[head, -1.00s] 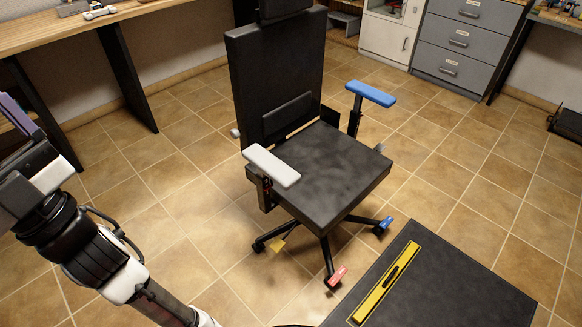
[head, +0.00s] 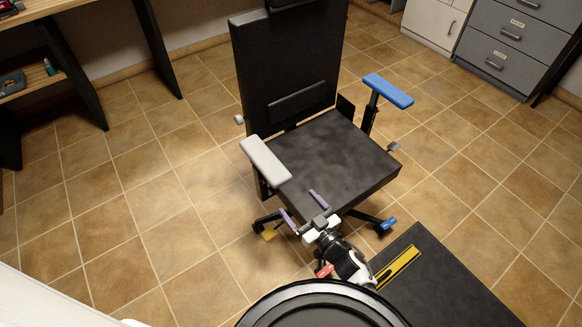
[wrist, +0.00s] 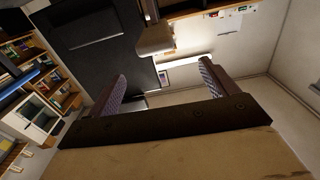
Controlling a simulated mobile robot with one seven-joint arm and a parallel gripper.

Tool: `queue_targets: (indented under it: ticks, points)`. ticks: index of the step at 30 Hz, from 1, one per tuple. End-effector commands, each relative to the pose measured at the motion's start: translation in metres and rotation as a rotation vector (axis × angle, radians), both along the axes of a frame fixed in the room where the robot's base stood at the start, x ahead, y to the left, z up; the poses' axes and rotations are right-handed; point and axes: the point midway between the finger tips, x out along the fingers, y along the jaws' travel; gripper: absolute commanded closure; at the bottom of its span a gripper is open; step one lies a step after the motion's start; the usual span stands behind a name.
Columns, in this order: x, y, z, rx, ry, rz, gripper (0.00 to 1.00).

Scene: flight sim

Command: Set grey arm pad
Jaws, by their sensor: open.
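The grey arm pad (head: 265,159) sits on the left side of the black office chair (head: 335,155) in the head view, on a dark post. In the wrist view a pale pad (wrist: 155,40), seemingly the same one, shows beyond the fingers near the top. My gripper (head: 303,209) is open, with its two purple fingers apart and nothing between them. It is in front of the chair seat, nearer the camera than the grey pad and apart from it. The fingers also show in the wrist view (wrist: 161,87).
A blue arm pad (head: 388,91) stands on the chair's right side. Coloured tags mark the chair's feet. Tiled floor (head: 115,220) is clear to the left. Grey drawers (head: 510,45) stand behind.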

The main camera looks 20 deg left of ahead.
Motion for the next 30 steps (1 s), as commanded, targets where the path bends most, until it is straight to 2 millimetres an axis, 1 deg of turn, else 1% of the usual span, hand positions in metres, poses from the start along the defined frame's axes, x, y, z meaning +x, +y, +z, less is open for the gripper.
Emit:
queue_targets:
  ticks: [2,5,8,15,21,24,30]
  points:
    - [0.004,-0.006,0.0,-0.014,0.0,0.001,0.15]
    - [0.009,-0.001,0.0,-0.015,0.0,0.001,0.15]
    - [0.018,0.012,0.001,-0.013,-0.002,0.002,0.15]
    - [0.048,0.052,0.001,-0.013,0.0,0.002,0.15]
    - [0.069,0.079,0.0,-0.014,0.0,0.002,0.15]
    - [0.077,0.088,0.0,-0.014,0.0,0.001,0.15]
    - [0.086,0.099,-0.001,-0.014,0.001,-0.001,0.15]
